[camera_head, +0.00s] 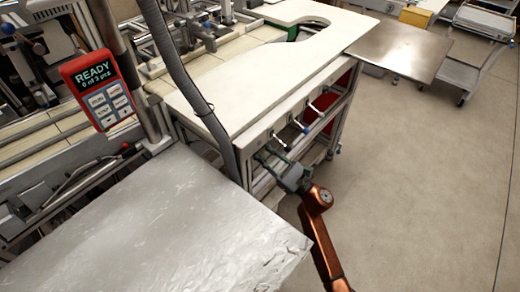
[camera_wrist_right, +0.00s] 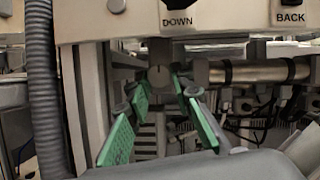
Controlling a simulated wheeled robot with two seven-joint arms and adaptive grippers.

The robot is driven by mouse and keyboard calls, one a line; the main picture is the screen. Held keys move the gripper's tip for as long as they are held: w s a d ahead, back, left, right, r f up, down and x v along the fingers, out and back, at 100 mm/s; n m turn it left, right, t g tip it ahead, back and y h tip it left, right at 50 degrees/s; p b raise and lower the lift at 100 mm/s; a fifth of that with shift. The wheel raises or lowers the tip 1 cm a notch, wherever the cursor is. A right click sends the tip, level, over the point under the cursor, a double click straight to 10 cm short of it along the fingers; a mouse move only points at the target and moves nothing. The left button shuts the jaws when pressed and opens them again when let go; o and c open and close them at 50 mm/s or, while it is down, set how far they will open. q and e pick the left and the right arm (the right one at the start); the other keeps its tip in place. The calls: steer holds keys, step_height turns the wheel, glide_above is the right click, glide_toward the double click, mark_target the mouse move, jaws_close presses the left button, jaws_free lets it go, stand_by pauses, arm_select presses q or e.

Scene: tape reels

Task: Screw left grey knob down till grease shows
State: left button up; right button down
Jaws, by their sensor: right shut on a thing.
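The left grey knob (camera_wrist_right: 160,76) shows in the right wrist view as a small round grey end under the panel's "DOWN" label (camera_wrist_right: 178,22). My right gripper (camera_wrist_right: 162,84) has its green-padded fingers on both sides of this knob and is shut on it. In the head view my right gripper (camera_head: 268,156) reaches from the lower right to the left end of the table's front panel (camera_head: 272,132); the knob is too small to make out there. No grease can be made out. My left gripper is not in view.
Several short light levers (camera_head: 278,140) stick out along the panel, right of my gripper. A white table top (camera_head: 250,85) lies above it. A grey ribbed hose (camera_wrist_right: 42,90) hangs close by on the left. A red display (camera_head: 100,88) reads "READY 0 of 3 pcs".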

steer(key=shift+m, duration=0.4)
arm_select(q)
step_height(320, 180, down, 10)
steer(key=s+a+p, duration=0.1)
steer(key=p, duration=0.2)
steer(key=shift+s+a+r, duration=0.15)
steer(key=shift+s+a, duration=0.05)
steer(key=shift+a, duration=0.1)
arm_select(e)
steer(key=shift+s+a+m+t+h, duration=0.1)
steer(key=shift+m+t+h, duration=0.6)
steer(key=shift+m, duration=0.95)
steer(key=shift+s+a+m+t+h, duration=0.1)
steer(key=shift+m+t+h, duration=0.6)
steer(key=shift+m, duration=0.9)
steer(key=shift+a+m+t+h, duration=0.1)
steer(key=shift+m+t+h, duration=0.3)
steer(key=shift+m+h, duration=0.9)
steer(key=shift+m+y, duration=0.35)
steer(key=shift+y, duration=0.05)
steer(key=c, duration=1.7)
jaws_free()
steer(key=shift+d, duration=0.1)
steer(key=v, duration=1.2)
